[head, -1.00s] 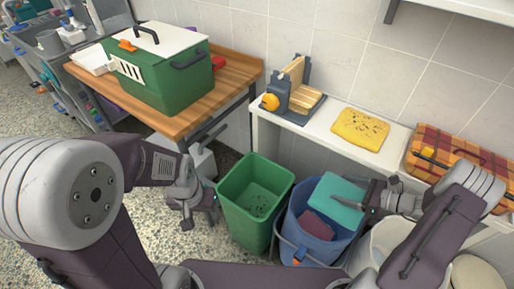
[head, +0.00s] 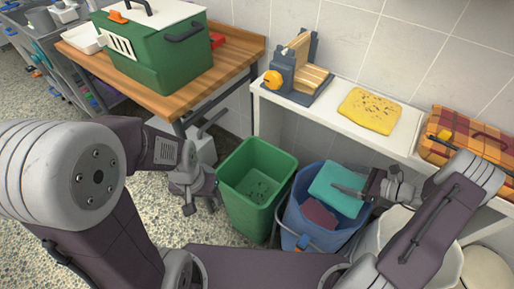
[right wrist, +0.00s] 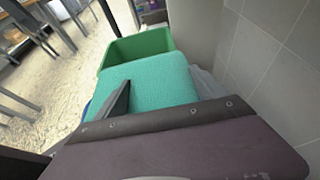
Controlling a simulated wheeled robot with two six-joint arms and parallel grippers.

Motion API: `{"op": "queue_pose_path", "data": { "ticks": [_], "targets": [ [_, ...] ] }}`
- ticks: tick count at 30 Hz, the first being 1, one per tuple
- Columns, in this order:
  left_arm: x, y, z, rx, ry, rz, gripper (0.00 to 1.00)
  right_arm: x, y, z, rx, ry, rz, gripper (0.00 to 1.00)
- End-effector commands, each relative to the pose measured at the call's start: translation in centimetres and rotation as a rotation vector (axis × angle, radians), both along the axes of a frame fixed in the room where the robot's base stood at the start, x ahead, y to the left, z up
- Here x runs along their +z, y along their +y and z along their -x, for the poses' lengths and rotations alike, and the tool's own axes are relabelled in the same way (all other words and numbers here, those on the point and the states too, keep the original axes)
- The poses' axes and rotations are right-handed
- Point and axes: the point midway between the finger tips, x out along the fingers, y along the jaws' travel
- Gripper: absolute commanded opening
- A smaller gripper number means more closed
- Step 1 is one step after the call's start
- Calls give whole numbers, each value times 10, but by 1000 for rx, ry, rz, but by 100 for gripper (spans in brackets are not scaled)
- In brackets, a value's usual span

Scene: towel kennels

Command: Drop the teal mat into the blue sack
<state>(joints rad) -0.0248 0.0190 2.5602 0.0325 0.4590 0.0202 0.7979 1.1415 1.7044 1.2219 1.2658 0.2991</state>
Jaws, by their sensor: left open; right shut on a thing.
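The teal mat (head: 334,181) is a flat folded piece held by my right gripper (head: 352,193), over the upper part of the blue sack's opening. It also fills the middle of the right wrist view (right wrist: 150,85), beside a dark finger of that gripper (right wrist: 117,103). The blue sack (head: 305,229) stands open on the floor, with a dark red folded cloth (head: 319,214) inside. In the right wrist view the mat mostly hides the sack. My left gripper (head: 198,195) is open and empty, left of the green bin.
A green bin (head: 246,207) stands left of the sack, and a whitish container (head: 405,232) is to its right, partly behind my arm. A white shelf (head: 335,127) behind holds a yellow cloth (head: 370,111) and a plaid case (head: 470,143). A green box (head: 155,58) sits on the wooden table (head: 235,52).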

Motion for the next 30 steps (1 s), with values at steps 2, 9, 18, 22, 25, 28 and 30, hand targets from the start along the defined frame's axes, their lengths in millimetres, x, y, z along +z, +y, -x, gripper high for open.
{"op": "queue_pose_path", "data": {
  "ticks": [2, 9, 18, 22, 25, 28, 30],
  "targets": [
    [0, 0, 0, 0, 0, 0, 61, 0, 0, 0, 0, 0, 0, 40],
    [1, 0, 0, 0, 0, 0, 61, 1, 0, 0, 0, 0, 0, 100],
    [5, 0, 0, 0, 0, 0, 61, 8, -12, 7, -4, -1, 2, 100],
    [9, 0, 0, 0, 0, 0, 61, 20, -36, 21, -5, -2, 3, 100],
    [12, 0, 0, 0, 0, 0, 61, 27, -53, 31, -4, -2, 2, 100],
    [13, 0, 0, 0, 0, 0, 61, 33, -65, 39, -2, -1, 2, 100],
    [13, 0, 0, 0, 0, 0, 61, 35, -69, 42, -2, -1, 0, 100]
  ]
}}
